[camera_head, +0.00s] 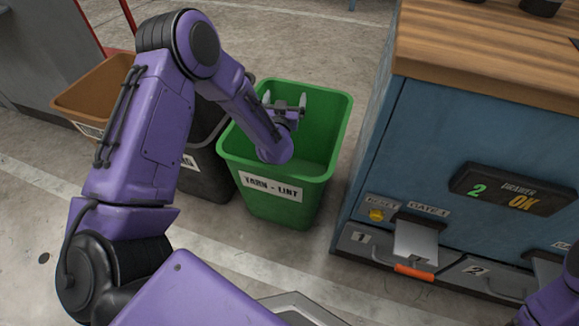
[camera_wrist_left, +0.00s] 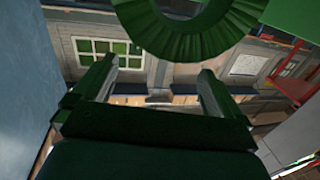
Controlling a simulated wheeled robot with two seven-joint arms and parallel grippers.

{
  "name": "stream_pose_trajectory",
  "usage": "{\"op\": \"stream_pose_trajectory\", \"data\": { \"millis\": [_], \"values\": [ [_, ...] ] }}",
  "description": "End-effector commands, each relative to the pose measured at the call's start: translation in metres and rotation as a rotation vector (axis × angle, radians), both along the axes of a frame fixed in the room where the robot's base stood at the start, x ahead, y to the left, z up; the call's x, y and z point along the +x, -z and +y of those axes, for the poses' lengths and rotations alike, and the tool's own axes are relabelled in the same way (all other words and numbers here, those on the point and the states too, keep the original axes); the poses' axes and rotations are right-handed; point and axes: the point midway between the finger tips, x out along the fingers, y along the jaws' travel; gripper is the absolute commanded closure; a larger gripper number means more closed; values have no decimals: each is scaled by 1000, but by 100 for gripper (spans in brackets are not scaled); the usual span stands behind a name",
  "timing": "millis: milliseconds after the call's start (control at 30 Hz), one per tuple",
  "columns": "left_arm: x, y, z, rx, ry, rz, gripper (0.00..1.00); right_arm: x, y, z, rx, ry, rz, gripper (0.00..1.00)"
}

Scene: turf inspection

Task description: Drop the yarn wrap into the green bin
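The green bin (camera_head: 331,107), labelled YARN - LINT, stands on the floor left of the blue cabinet. My left gripper (camera_head: 285,99) is over the bin's opening, its two fingers spread apart with nothing visible between them. In the left wrist view the open fingers (camera_wrist_left: 155,80) also show an empty gap. A green ribbed ring (camera_wrist_left: 195,42), which looks like the yarn wrap, shows at the top of that view, beyond and apart from the fingertips. I cannot make out the yarn wrap in the head view; my arm hides part of the bin's inside. My right gripper is out of view.
A black bin (camera_head: 207,180) and a brown bin (camera_head: 88,92) stand left of the green one, partly behind my arm. The blue cabinet (camera_head: 440,140) with a wooden top (camera_head: 480,45) and numbered drawers stands close on the right. Bare floor lies behind the green bin.

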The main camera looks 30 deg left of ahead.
Motion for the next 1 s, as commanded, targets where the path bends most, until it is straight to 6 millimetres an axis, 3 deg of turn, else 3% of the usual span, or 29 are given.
{"op": "stream_pose_trajectory", "data": {
  "millis": [200,367,633,800,1000],
  "values": [
    [0,-4,0,0,0,0,0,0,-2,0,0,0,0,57],
    [0,-37,0,0,0,-3,0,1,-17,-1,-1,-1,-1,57],
    [-44,-99,-27,1,2,0,0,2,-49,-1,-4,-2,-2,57],
    [-82,-115,-51,4,4,3,0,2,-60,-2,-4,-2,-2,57],
    [-112,-128,-69,1,2,0,0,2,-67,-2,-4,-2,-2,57]
  ]
}}
